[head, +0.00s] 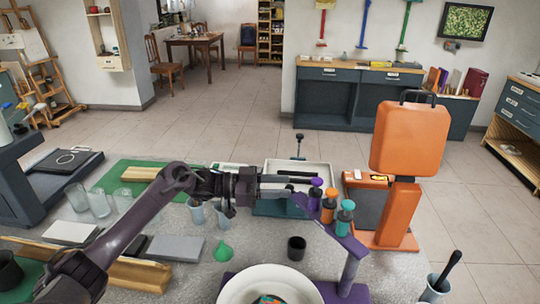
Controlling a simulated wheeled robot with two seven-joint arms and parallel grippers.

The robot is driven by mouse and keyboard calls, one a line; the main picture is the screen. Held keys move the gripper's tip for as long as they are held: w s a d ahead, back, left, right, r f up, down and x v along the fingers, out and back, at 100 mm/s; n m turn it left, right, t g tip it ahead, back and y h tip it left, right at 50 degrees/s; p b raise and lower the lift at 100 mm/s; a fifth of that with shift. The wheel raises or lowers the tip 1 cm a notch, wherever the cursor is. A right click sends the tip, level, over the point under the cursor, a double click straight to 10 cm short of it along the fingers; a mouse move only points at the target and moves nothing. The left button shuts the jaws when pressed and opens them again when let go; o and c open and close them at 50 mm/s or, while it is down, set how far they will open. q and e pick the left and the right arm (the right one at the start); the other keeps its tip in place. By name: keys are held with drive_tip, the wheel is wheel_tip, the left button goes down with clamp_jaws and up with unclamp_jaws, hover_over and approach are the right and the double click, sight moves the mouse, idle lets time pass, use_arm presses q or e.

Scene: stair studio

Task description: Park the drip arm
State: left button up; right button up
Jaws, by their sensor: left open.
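The drip arm (347,240) is a purple bar on a purple post (349,272), standing at the front right of the speckled worktop. It carries a purple-topped bottle (315,196), an orange-topped bottle (329,206) and a teal-topped bottle (344,218). The bar slants up and left from the post, near the white bowl (232,291), which holds something colourful. My left gripper (314,182) reaches in from the left, its dark fingers open close to the purple-topped bottle and the bar's far end. I cannot tell whether they touch. My right gripper is not in view.
A white tray (322,167) lies beyond my gripper. An orange stand (402,210) rises to the right. A cup with a dark handle (436,288) stands front right. Clear glasses (100,203) stand left.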

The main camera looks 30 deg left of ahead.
use_arm(q)
drive_tip(key=shift+m, duration=0.3)
drive_tip(key=d+r, duration=0.1)
drive_tip(key=r, duration=0.2)
drive_tip(key=d+r, duration=0.1)
drive_tip(key=r, duration=0.3)
drive_tip(key=d+r+b, duration=0.1)
drive_tip(key=r, duration=0.2)
drive_tip(key=shift+w+r, duration=0.35)
drive_tip(key=shift+w, duration=0.05)
drive_tip(key=a+r+b, duration=0.1)
drive_tip(key=a+r, duration=0.2)
drive_tip(key=r, duration=0.6)
drive_tip(key=shift+s+r, duration=0.15)
drive_tip(key=shift+s, duration=0.2)
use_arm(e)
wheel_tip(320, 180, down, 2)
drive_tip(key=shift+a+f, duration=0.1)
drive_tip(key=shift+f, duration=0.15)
use_arm(q)
drive_tip(key=shift+a, duration=0.1)
